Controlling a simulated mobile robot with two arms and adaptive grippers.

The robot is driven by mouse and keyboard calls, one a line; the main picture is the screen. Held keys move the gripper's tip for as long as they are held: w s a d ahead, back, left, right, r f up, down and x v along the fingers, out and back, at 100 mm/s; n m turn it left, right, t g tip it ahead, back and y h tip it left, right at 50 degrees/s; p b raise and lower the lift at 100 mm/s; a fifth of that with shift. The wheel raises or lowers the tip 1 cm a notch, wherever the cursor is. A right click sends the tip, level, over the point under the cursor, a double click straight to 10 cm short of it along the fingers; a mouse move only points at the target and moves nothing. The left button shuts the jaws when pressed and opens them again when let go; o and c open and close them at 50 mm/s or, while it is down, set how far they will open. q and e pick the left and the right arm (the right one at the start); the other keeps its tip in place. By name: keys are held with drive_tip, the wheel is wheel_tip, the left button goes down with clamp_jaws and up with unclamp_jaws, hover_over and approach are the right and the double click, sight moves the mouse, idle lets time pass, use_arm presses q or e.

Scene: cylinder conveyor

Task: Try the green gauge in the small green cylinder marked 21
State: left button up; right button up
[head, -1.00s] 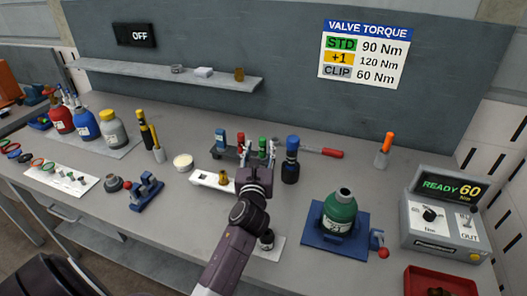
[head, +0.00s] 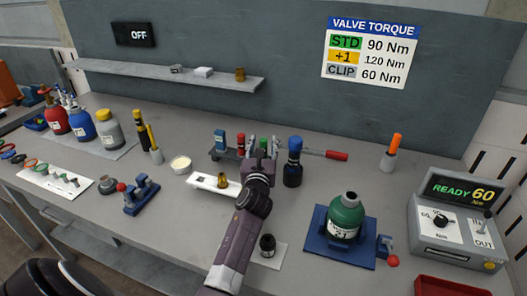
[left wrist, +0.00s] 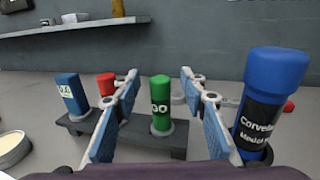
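The green cylinder marked 21 (head: 345,218) stands upright on a blue base on the bench, its dark top opening facing up. The green gauge (left wrist: 161,105), lettered GO, stands upright in a dark rack (left wrist: 80,125) in the left wrist view. Its top also shows in the head view (head: 263,143), mostly hidden by my gripper. My left gripper (head: 257,166) is at the rack's near side. In the left wrist view its blue-padded fingers (left wrist: 160,105) are open, one to each side of the green gauge, with gaps between. My right gripper is not in view.
A blue-labelled gauge (left wrist: 69,95) and a red gauge (left wrist: 106,84) share the rack. A large blue bottle (left wrist: 270,105) stands close to the right finger. The torque box (head: 455,222) stands at right.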

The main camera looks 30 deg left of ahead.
use_arm(q)
drive_tip(key=shift+w+a, duration=0.35)
drive_tip(key=shift+w, duration=0.3)
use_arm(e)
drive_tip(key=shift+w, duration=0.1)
use_arm(q)
drive_tip(key=c, duration=1)
clamp_jaws()
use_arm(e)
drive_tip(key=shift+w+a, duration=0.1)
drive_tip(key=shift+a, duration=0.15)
use_arm(q)
drive_tip(key=shift+r, duration=0.2)
